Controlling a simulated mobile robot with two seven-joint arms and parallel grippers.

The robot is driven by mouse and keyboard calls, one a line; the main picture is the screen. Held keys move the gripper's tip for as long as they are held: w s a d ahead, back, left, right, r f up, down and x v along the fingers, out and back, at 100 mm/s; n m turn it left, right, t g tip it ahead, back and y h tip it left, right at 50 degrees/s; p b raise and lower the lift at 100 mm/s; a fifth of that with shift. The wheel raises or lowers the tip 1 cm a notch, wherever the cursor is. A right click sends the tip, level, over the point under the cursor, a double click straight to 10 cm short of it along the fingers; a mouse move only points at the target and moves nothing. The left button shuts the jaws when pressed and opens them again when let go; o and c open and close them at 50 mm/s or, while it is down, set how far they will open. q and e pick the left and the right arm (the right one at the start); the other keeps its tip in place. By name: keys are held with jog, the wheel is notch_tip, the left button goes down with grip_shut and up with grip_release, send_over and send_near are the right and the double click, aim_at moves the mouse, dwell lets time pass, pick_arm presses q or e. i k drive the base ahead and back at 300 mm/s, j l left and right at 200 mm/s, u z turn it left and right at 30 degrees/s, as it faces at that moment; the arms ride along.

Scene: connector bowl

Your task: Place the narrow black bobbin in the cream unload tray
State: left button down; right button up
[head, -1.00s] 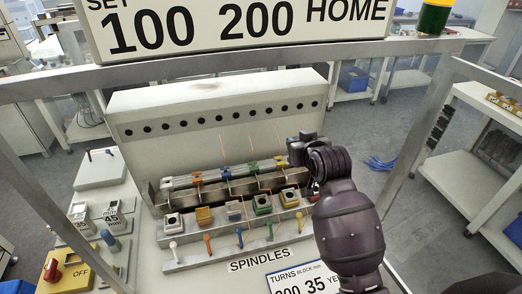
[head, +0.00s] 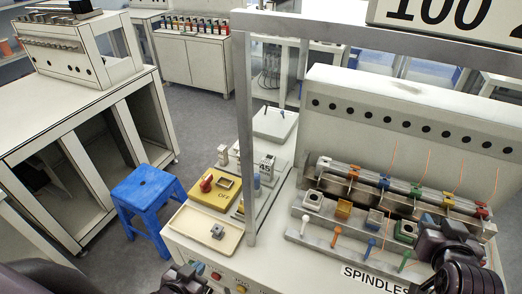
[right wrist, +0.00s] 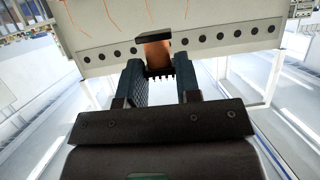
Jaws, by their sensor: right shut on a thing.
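The cream unload tray (head: 190,224) lies at the front left of the machine table in the head view, with a small grey block-like piece (head: 217,231) in it. In the right wrist view my right gripper (right wrist: 160,82) is shut on the black bobbin (right wrist: 156,54). Copper winding shows between its black flanges, and its sides are hidden by the fingers. In the head view my right arm is at the lower right by the spindles, its fingertips hidden. My left gripper (head: 183,281) is at the bottom edge below the tray, partly cut off, its opening unclear.
A yellow switch box (head: 216,190) with a red knob stands behind the tray. A metal frame post (head: 247,140) rises between the tray and the spindle rows (head: 350,236). A blue stool (head: 146,192) stands left of the table. Open floor lies behind it.

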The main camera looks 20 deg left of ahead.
aim_at(198, 226)
jog(key=k+j+u, duration=0.15)
jog(key=j, duration=0.6)
jog(key=k+j+u, duration=0.1)
jog(key=j, duration=0.65)
jog(key=k+j+u, duration=0.15)
jog(key=j, duration=0.65)
jog(key=i+l, duration=0.05)
